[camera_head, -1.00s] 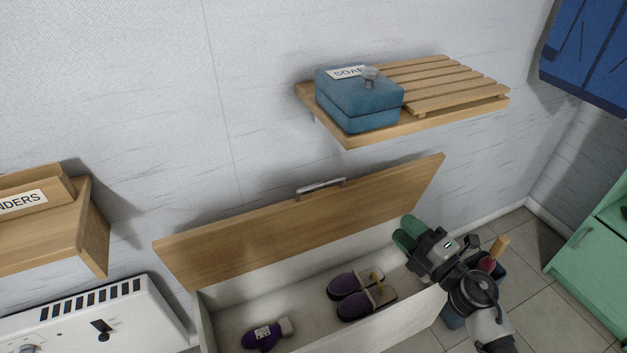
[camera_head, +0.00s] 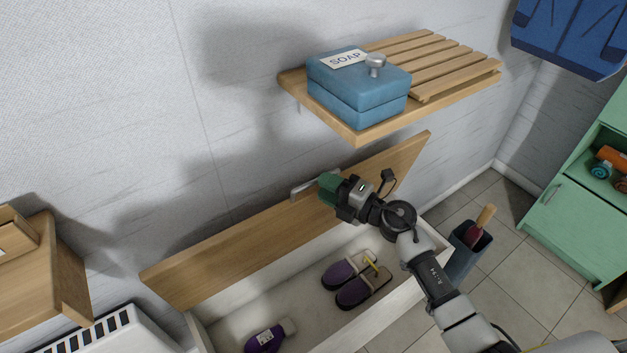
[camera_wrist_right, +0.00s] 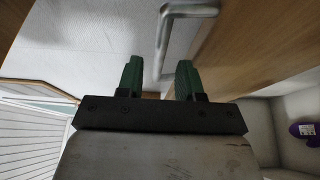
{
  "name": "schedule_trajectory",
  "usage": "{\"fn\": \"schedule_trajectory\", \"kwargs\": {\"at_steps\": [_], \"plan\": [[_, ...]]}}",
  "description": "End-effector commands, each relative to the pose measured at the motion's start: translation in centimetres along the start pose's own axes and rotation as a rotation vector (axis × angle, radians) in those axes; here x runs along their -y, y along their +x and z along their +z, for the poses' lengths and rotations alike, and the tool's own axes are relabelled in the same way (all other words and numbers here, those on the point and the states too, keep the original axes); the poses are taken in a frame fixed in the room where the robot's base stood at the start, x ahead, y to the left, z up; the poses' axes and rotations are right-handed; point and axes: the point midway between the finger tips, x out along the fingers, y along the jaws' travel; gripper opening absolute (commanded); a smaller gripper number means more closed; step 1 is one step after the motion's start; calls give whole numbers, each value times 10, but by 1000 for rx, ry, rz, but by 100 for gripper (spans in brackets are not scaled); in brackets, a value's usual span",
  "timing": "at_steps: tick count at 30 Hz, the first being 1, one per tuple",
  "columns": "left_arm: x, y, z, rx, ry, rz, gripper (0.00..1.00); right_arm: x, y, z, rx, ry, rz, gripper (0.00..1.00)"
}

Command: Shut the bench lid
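The bench lid (camera_head: 225,253) is a wooden board, raised and tilted back towards the wall above the open white bench (camera_head: 392,316). A metal bar handle (camera_head: 301,188) is on its upper edge. My right gripper (camera_head: 328,187) is at the handle's right side in the head view, with green fingers. In the right wrist view the fingers of my right gripper (camera_wrist_right: 158,75) are apart, and the handle (camera_wrist_right: 165,38) runs down into the gap between them. I cannot tell whether either finger touches it. My left gripper is not in view.
A wooden shelf (camera_head: 357,137) with a blue soap box (camera_head: 358,90) hangs above the lid. A bin with a brush (camera_head: 468,250) stands right of the bench, near a green cabinet (camera_head: 575,225).

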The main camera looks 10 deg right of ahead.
Motion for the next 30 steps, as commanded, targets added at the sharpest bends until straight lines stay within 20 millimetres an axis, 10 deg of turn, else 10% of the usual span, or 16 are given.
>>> {"fn": "schedule_trajectory", "kwargs": {"at_steps": [17, 25, 30], "plan": [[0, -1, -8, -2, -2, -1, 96, 0, 36, 0, 0, 0, 0, 36], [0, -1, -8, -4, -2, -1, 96, 0, 35, 0, 0, 0, 0, 0], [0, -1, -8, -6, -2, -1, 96, 0, 35, 0, 0, 0, -1, 0]]}}
